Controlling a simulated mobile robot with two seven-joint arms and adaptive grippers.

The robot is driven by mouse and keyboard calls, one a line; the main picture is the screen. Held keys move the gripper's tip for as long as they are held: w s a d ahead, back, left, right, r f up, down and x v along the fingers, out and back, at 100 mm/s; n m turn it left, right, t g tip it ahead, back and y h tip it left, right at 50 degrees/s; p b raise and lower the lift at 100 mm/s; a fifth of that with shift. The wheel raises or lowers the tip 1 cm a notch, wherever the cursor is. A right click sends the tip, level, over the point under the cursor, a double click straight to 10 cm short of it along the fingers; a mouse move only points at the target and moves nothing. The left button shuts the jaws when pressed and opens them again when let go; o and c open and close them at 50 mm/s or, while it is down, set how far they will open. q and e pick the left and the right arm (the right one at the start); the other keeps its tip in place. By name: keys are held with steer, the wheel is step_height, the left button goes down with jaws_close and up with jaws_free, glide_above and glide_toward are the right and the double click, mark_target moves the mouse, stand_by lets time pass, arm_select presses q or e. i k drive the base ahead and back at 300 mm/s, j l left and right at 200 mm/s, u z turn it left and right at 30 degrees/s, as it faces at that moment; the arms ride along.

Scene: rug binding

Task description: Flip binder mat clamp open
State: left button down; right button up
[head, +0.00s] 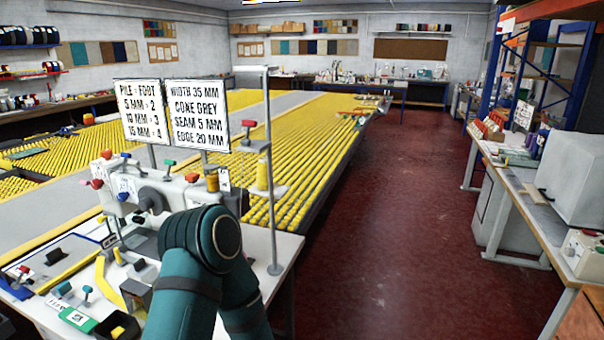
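A white binding machine (172,193) with red, blue and green knobs stands on a white worktable (262,250) at the left. Small clamp-like parts with coloured handles lie on the table's near left part, among them one with a teal handle (86,291). I cannot tell which part is the binder mat clamp, or whether it is open. One of my teal arms rises from the bottom centre, its bent joint in front of the machine, hiding part of the machine and table. I can make out neither gripper.
Two white signs (198,112) stand above the machine, beside a metal post (270,170). A large table with yellow roller strips (310,150) stretches behind. A workbench (515,190) with boxes lines the right. The red floor (400,220) between is clear.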

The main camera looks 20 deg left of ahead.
mark_target(24, 269)
steer(key=i+l+u, duration=0.1)
steer(key=u, duration=0.35)
steer(key=i+l+u, duration=0.15)
steer(key=u, duration=0.35)
steer(key=l+u, duration=0.15)
steer(key=u, duration=0.3)
steer(key=i+l+u, duration=0.1)
steer(key=l+u, duration=0.25)
steer(key=i+l+u, duration=0.1)
steer(key=u, duration=0.25)
steer(key=l+u, duration=0.95)
steer(key=l, duration=0.15)
